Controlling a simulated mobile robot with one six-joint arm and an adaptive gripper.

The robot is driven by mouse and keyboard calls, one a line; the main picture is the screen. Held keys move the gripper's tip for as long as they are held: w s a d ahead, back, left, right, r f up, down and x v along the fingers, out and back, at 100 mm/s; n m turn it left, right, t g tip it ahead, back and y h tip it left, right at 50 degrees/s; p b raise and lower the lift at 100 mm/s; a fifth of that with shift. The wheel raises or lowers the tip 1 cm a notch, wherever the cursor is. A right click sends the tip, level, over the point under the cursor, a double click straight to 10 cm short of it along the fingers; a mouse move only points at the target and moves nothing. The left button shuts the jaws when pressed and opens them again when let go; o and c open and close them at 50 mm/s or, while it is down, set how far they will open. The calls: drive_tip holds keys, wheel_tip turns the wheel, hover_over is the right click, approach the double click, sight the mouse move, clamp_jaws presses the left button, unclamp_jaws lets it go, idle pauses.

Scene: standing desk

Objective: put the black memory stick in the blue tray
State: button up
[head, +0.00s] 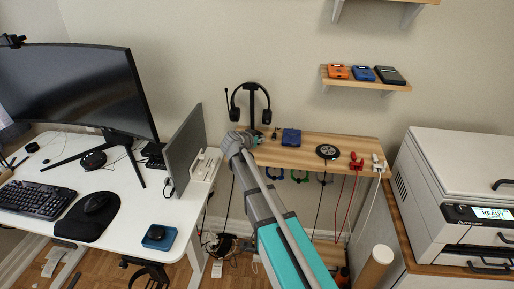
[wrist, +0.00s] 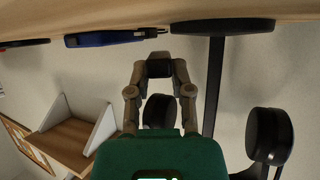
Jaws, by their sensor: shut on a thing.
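My gripper (wrist: 160,62) is shut on a small black block, which looks like the black memory stick (wrist: 160,69). In the head view my gripper (head: 240,139) is at the left end of the wooden wall shelf, by the headphone stand; the stick is not clearly visible there. In the wrist view the held stick is off the shelf surface, with a gap to it. The blue tray (head: 168,242) is on the front right corner of the white desk, far to the lower left of my gripper. A dark round thing lies in the tray.
The headphone stand (head: 252,100) is close by my gripper. A blue box (head: 291,137) and black disc (head: 327,151) are on the wooden shelf (head: 300,154). A grey upright panel (head: 185,150) stands on the white desk (head: 125,215), which has a mouse pad (head: 75,226).

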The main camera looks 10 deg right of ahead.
drive_tip(key=shift+f+b, duration=0.9)
drive_tip(key=shift+f, duration=0.3)
drive_tip(key=shift+f, duration=0.15)
drive_tip(key=o, duration=0.7)
drive_tip(key=shift+o, duration=0.2)
drive_tip(key=shift+r, duration=0.25)
drive_tip(key=p+v, duration=0.5)
drive_tip(key=v, duration=0.7)
drive_tip(key=shift+f, duration=0.15)
